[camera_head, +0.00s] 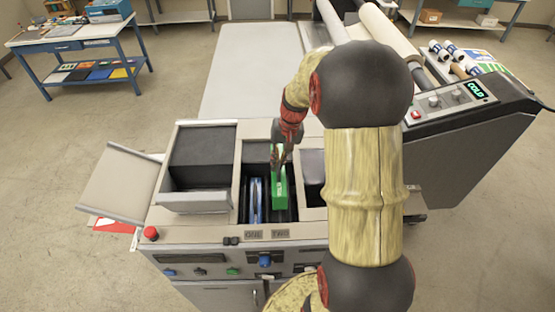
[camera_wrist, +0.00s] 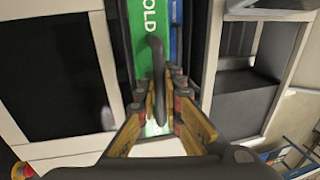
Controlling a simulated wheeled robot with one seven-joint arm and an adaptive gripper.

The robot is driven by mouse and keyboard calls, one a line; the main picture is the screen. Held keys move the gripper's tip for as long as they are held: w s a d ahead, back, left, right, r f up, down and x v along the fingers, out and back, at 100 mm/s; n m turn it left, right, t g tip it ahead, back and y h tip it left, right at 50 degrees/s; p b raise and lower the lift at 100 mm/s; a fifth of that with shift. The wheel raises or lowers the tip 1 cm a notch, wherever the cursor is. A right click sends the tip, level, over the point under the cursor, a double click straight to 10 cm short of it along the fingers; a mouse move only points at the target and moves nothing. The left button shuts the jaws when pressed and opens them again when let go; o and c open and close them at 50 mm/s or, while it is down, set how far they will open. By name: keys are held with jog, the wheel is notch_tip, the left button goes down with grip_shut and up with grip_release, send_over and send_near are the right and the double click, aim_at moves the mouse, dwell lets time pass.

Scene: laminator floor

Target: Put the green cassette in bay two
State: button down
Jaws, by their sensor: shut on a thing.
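The green cassette (camera_head: 280,192) is at the right-hand slot, bay two, above the label TWO (camera_head: 280,234) in the head view. In the wrist view the green cassette (camera_wrist: 146,20) shows white lettering ending in "OLD" and a dark looped handle (camera_wrist: 156,52). My gripper (camera_wrist: 161,98) is shut on that handle, with a finger on each side. In the head view my gripper (camera_head: 281,160) is at the cassette's far end, partly hidden by my arm. How deep the cassette sits in the bay I cannot tell.
A blue cassette (camera_head: 256,200) stands in bay one, close beside the green one. A dark open bin (camera_head: 200,190) is to the left, another dark opening (camera_head: 312,165) to the right. A red button (camera_head: 151,233) and knobs line the front. The white laminator bed (camera_head: 250,70) lies behind.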

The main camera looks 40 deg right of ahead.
jog(key=shift+f+b, duration=2.05)
jog(key=shift+f, duration=1.85)
notch_tip(320, 180, down, 11)
jog(key=b, duration=0.7)
jog(key=shift+s+f+b, duration=0.1)
jog(key=shift+f+b, duration=0.55)
jog(key=shift+b, duration=0.15)
jog(key=c, duration=2.1)
grip_release()
jog(key=shift+o, duration=1.1)
jog(key=r, duration=0.4)
jog(key=s+d+r, duration=0.1)
jog(key=r, duration=0.6)
jog(key=shift+s+d+r, duration=0.15)
jog(key=shift+d+r, duration=0.25)
